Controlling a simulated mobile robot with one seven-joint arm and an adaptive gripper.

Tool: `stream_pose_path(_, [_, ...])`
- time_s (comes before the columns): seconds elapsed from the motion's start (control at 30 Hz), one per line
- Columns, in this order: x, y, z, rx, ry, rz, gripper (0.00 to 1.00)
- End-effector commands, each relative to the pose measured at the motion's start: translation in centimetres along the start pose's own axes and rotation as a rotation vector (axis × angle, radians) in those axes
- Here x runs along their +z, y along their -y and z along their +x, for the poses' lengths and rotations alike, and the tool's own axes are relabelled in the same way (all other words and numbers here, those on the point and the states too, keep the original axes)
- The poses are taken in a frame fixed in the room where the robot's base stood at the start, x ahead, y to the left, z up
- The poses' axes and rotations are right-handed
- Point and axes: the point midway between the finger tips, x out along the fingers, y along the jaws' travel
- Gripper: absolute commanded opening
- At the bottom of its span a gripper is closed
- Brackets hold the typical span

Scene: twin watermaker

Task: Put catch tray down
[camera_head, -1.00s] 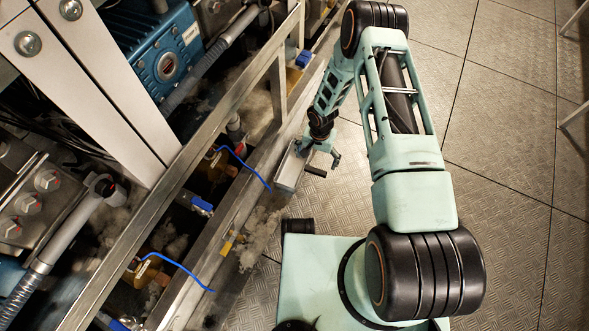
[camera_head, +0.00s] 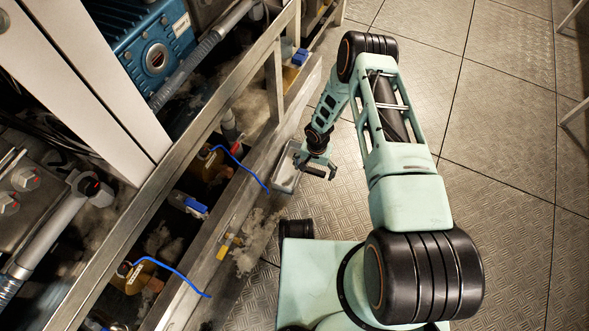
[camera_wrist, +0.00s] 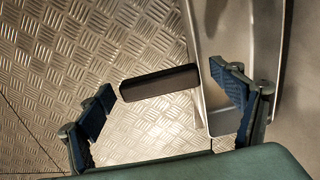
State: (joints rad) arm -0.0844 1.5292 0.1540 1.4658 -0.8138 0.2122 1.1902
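The catch tray (camera_head: 286,176) is a small grey metal tray beside the skid's lower rail in the head view. Its pale inside faces up. In the wrist view the tray (camera_wrist: 222,122) is at the right, partly hidden behind a finger. A dark bar, seemingly its handle (camera_wrist: 158,83), lies between the fingers of my gripper (camera_wrist: 165,98). The fingers are wide apart, with a gap at each end of the bar. In the head view my gripper (camera_head: 318,171) is just right of the tray. I cannot tell whether the tray's whole base touches the floor.
The skid's metal rail (camera_head: 222,232) runs diagonally left of the tray. Fluffy debris (camera_head: 258,240) lies by the rail. The patterned floor (camera_head: 500,130) to the right is clear.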

Motion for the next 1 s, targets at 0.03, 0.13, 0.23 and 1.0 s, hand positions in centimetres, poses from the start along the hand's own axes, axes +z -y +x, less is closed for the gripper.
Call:
stream_pose_path(0.03, [0.0, 0.0, 0.0, 0.000, 0.000, 0.000, 0.78])
stream_pose_path(0.13, [0.0, 0.0, 0.0, 0.000, 0.000, 0.000, 0.67])
stream_pose_path(0.23, [0.0, 0.0, 0.0, 0.000, 0.000, 0.000, 0.56])
stream_pose_path(1.0, [-0.3, 0.1, -1.2, -0.001, -0.002, 0.001, 0.19])
